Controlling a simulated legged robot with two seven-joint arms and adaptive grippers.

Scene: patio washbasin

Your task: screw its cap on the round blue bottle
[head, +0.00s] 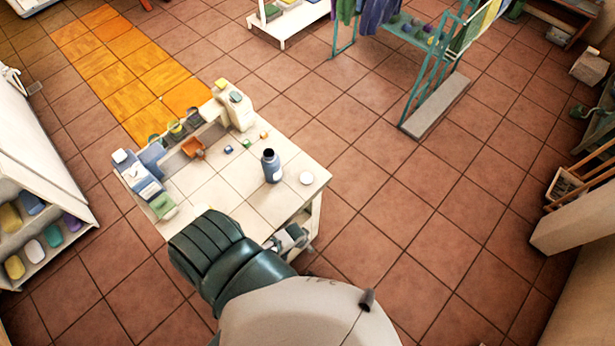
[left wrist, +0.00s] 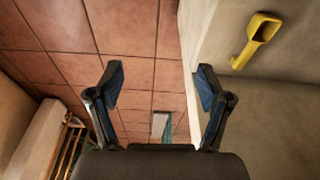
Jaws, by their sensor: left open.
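The round blue bottle (head: 272,170) stands upright near the right end of the tiled washbasin top (head: 210,180). Its top looks dark; I cannot tell whether it is an open mouth. My left gripper (head: 290,238) is at the front edge of the top, partly hidden by my arm and apart from the bottle. In the left wrist view it (left wrist: 161,83) is open and empty. My right gripper is not in view.
An orange tray (head: 193,147), a white dispenser (head: 237,110) and several containers stand at the left and back.

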